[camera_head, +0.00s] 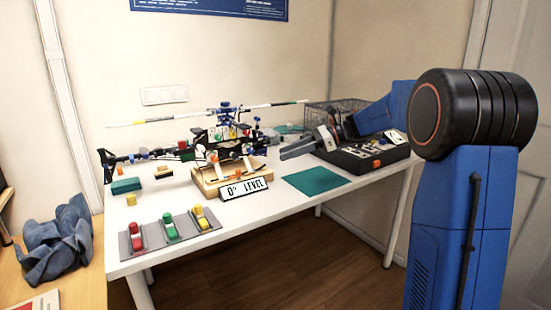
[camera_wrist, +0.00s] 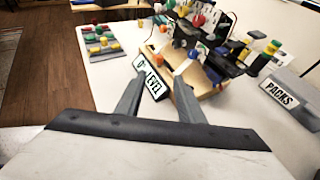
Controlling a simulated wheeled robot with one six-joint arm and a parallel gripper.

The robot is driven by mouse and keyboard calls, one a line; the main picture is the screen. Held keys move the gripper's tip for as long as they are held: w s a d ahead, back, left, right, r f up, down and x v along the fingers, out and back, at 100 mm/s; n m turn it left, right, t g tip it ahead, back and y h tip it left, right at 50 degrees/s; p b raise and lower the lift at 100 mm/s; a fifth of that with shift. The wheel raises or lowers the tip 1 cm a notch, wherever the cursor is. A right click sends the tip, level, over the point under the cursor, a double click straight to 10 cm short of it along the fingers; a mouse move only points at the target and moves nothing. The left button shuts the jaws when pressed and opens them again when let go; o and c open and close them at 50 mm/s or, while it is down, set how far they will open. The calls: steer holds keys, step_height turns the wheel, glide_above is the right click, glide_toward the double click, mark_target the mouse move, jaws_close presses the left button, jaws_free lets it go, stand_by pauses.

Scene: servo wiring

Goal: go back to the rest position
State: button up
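My gripper (camera_head: 297,151) is held above the right half of the white table, its fingers pointing left. In the wrist view my gripper (camera_wrist: 155,95) has its two fingers spread apart with nothing between the tips. Beyond them are the "0° LEVEL" sign (camera_head: 245,187) and the wooden tray (camera_head: 208,186); the sign also shows in the wrist view (camera_wrist: 153,82). A model helicopter (camera_head: 225,133) with a long rotor stands behind the tray. The grey pad (camera_head: 151,236) at the front left carries red, green and yellow connectors.
A black case (camera_head: 362,159) lies under my arm at the right, with a wire basket (camera_head: 330,112) behind it. A green mat (camera_head: 316,180) lies bare at the front. A "PACKS" sign (camera_wrist: 281,95) shows in the wrist view. A blue cloth (camera_head: 57,250) lies on the wooden desk at left.

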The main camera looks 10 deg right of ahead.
steer(key=shift+v, duration=0.8)
steer(key=shift+s, duration=0.15)
steer(key=s+a+f+n+h, duration=0.1)
steer(key=s+f+n+h, duration=0.15)
steer(key=s, duration=0.55)
steer(key=s+a+f+n+h, duration=0.15)
steer(key=s+n, duration=0.25)
steer(key=s, duration=0.4)
steer(key=s+a+f+n+h, duration=0.1)
steer(key=s+f+n+h, duration=0.2)
steer(key=s, duration=0.5)
steer(key=s+d+f+n+t+h, duration=0.1)
steer(key=s+d+f+n+h, duration=0.2)
steer(key=s, duration=0.6)
steer(key=s+d+f+n+h, duration=0.3)
steer(key=s+f+n, duration=0.3)
steer(key=s+n, duration=0.2)
steer(key=shift+s+d+f+t, duration=0.4)
steer(key=shift+s+d, duration=0.15)
steer(key=shift+s, duration=0.35)
